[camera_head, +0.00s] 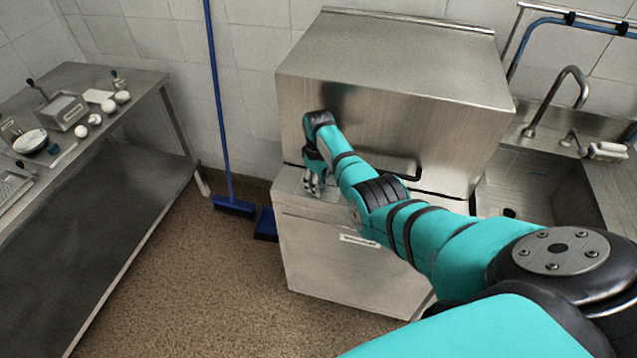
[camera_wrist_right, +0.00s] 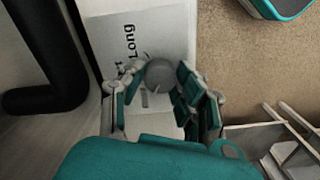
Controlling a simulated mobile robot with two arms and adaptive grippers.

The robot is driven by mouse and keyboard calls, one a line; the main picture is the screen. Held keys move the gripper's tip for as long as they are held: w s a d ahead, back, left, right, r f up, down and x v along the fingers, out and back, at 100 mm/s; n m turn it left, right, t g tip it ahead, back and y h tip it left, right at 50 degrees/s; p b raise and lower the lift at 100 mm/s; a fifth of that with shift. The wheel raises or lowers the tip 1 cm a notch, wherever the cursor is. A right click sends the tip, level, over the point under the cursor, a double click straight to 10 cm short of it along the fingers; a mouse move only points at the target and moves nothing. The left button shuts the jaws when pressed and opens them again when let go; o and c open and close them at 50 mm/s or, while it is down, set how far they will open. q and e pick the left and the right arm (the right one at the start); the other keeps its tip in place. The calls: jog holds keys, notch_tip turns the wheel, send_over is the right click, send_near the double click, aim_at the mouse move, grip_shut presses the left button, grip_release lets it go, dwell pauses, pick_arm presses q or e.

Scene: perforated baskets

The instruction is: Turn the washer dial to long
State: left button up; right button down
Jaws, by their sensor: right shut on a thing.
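The steel washer (camera_head: 400,95) stands against the back wall in the head view. My right gripper (camera_head: 313,184) is at the left end of its front ledge. In the right wrist view, the round grey dial (camera_wrist_right: 160,73) sits on a pale label plate (camera_wrist_right: 165,25). The plate reads "Long" at its left side, with a second, partly hidden word below. My right gripper (camera_wrist_right: 155,92) is shut on the dial, with fingers on both sides of it. The dial's pointer direction is unclear. In the head view the gripper and arm hide the dial. My left gripper is not in view.
A black bar handle (camera_head: 405,174) runs along the washer front; it also shows in the wrist view (camera_wrist_right: 60,75). A sink (camera_head: 535,185) is on the right. A steel table (camera_head: 120,140) with dishes stands left. A blue broom (camera_head: 233,206) leans between them.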

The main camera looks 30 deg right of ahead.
jog(key=shift+m, duration=0.3)
jog(key=shift+m+p, duration=0.4)
jog(key=shift+m, duration=0.8)
jog(key=m, duration=0.2)
jog(key=shift+m, duration=0.4)
jog(key=m+p, duration=0.1)
jog(key=m, duration=1.1)
jog(key=shift+m+p, duration=0.3)
jog(key=m, duration=0.5)
jog(key=shift+m, duration=0.4)
jog(key=c, duration=0.9)
grip_release()
jog(key=shift+c, duration=0.2)
